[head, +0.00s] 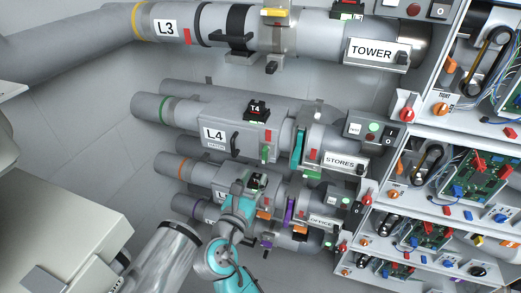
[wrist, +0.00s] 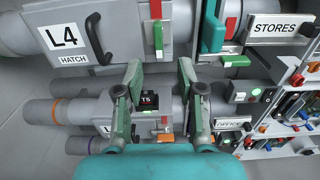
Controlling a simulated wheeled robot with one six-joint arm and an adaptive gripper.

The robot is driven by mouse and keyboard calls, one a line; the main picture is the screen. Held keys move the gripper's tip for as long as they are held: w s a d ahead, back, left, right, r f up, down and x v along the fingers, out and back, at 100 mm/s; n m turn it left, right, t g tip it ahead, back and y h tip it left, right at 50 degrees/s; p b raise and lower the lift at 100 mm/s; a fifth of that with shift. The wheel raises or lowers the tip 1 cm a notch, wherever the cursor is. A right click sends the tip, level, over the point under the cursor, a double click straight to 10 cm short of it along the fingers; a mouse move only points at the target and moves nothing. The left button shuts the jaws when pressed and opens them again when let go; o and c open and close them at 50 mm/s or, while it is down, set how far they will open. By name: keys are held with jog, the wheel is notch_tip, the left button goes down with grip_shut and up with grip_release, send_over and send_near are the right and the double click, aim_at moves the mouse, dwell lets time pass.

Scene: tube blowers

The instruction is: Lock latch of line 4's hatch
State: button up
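Line 4's grey hatch, labelled L4 HATCH, shows in the head view (head: 214,134) and at the upper left of the wrist view (wrist: 64,40). It has a black handle (wrist: 95,38) and looks closed. A green latch piece (wrist: 158,40) with a red part (wrist: 155,10) above it sits at the hatch's right side; the green piece also shows in the head view (head: 265,153). My gripper (wrist: 161,82) is open and empty, its fingertips below the latch in the picture and apart from it. Whether the latch is engaged I cannot tell.
A black T5 box (wrist: 147,99) on the pipe below shows between my fingers. A teal clamp (wrist: 211,30) stands right of the latch, near the STORES sign (wrist: 279,28). Line 3's pipe (head: 215,25) runs above. Shelves with circuit boards (head: 470,175) stand at right.

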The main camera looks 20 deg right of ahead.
aim_at(263, 154)
jog(key=x, duration=1.1)
jog(key=shift+a+r, duration=0.1)
jog(key=shift+r, duration=0.25)
grip_shut()
